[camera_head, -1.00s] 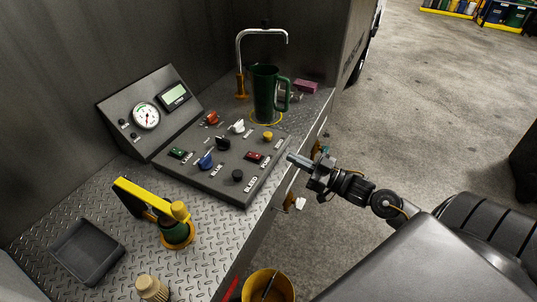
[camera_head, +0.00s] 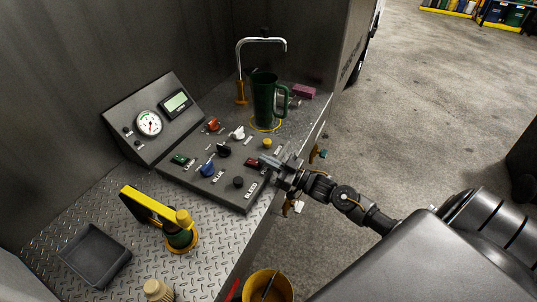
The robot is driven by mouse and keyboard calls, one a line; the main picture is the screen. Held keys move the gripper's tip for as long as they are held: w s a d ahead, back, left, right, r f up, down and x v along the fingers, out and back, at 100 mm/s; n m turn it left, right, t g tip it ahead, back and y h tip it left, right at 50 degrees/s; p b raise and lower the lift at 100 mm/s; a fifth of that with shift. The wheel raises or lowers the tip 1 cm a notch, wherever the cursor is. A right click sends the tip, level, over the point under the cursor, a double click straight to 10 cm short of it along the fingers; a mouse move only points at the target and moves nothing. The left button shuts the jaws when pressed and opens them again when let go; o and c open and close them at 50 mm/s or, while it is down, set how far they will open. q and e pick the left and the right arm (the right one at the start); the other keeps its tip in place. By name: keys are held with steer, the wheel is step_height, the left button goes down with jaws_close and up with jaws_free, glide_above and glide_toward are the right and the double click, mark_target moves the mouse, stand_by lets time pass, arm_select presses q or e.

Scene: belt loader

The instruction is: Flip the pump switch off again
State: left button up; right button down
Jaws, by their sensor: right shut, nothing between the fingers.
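The control panel (camera_head: 215,190) lies on the bench, a dark sloped box with knobs and switches. The pump switch (camera_head: 252,162) is a small red rocker near its right edge, partly hidden by my gripper. Which way it is tipped is too small to tell. My right gripper (camera_head: 264,159) reaches in from the right and is shut and empty. Its tips are over the panel's right part, right beside the red switch; I cannot tell whether they touch it. My left gripper is not in view.
Near the tips are a yellow knob (camera_head: 267,143) and a black bleed knob (camera_head: 238,182). A green jug (camera_head: 264,102) stands behind under a bent spout. A gauge box (camera_head: 150,125) is at the back left. A yellow bucket (camera_head: 268,284) is below the bench edge.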

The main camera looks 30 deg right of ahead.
steer(key=shift+f, duration=0.2)
steer(key=shift+f, duration=0.1)
steer(key=f+t+b, duration=0.1)
steer(key=b, duration=0.2)
steer(key=shift+s+f+y+b, duration=0.1)
steer(key=shift+f+y+b, duration=0.2)
steer(key=shift+f, duration=0.05)
steer(key=shift+r+p, duration=0.6)
steer(key=shift+p, duration=0.05)
step_height(320, 180, up, 4)
steer(key=p, duration=0.3)
steer(key=shift+s+d, duration=0.15)
steer(key=f+b+v, duration=0.2)
steer(key=b+v, duration=0.2)
steer(key=v, duration=0.6)
